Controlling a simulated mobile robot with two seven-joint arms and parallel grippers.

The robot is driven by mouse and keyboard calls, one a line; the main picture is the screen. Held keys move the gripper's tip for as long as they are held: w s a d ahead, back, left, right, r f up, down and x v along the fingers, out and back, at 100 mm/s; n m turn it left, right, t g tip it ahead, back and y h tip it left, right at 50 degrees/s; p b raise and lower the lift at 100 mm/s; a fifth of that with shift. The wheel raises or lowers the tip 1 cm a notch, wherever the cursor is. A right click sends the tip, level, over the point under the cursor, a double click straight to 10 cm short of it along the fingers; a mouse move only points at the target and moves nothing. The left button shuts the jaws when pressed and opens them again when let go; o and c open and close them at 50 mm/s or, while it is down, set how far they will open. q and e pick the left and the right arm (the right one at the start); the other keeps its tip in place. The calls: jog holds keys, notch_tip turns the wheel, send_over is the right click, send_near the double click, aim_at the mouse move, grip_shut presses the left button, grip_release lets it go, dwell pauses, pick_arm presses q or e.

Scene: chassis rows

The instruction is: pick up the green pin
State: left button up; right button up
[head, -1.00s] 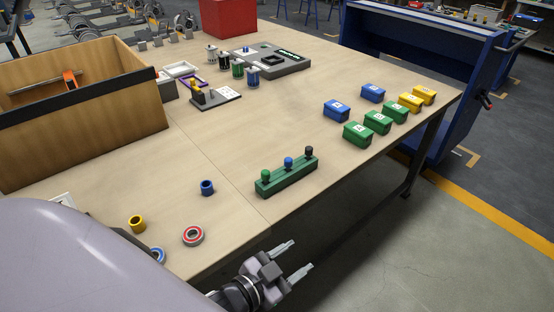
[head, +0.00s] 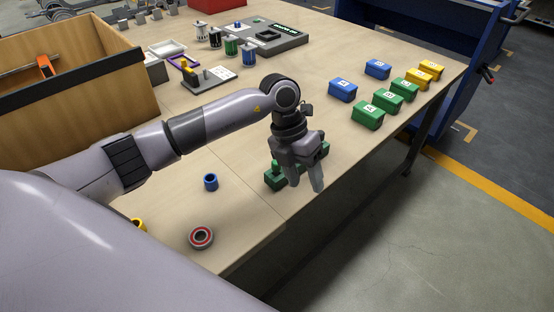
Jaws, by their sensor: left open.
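The green pin (head: 276,168) stands at the near left end of a green block (head: 273,182) on the table, partly covered by my left gripper. My left gripper (head: 306,185) points down in front of the block with its fingers apart and nothing seen between them. The pin shows just left of the fingers, not between them in this view. How far the fingertips are from the block is hard to tell. The blue and black pins of the block are hidden behind the gripper. My right gripper is not in view.
A blue ring (head: 210,182) and a red-and-grey bearing (head: 201,238) lie left of the block. Several small blue, green and yellow boxes (head: 368,116) stand to the right. A wooden bin (head: 120,110) is at the left. The table's front edge runs close by the block.

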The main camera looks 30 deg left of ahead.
aim_at(276, 171)
pick_arm(q)
jog(key=w+a+r+y, duration=0.1)
jog(key=a, duration=0.1)
jog(key=w+a+y, duration=0.1)
jog(key=a, duration=0.2)
jog(key=w+a+r+n+y, duration=0.1)
jog(key=w+a+y, duration=0.1)
jog(key=a, duration=0.1)
jog(key=shift+a+r+t, duration=0.15)
jog(key=shift+r+t, duration=0.2)
jog(key=shift+t, duration=0.05)
jog(key=shift+a+f, duration=0.15)
jog(key=shift+a, duration=0.1)
notch_tip(276, 171, down, 6)
jog(key=shift+f+p, duration=0.25)
jog(key=shift+p, duration=0.2)
grip_shut()
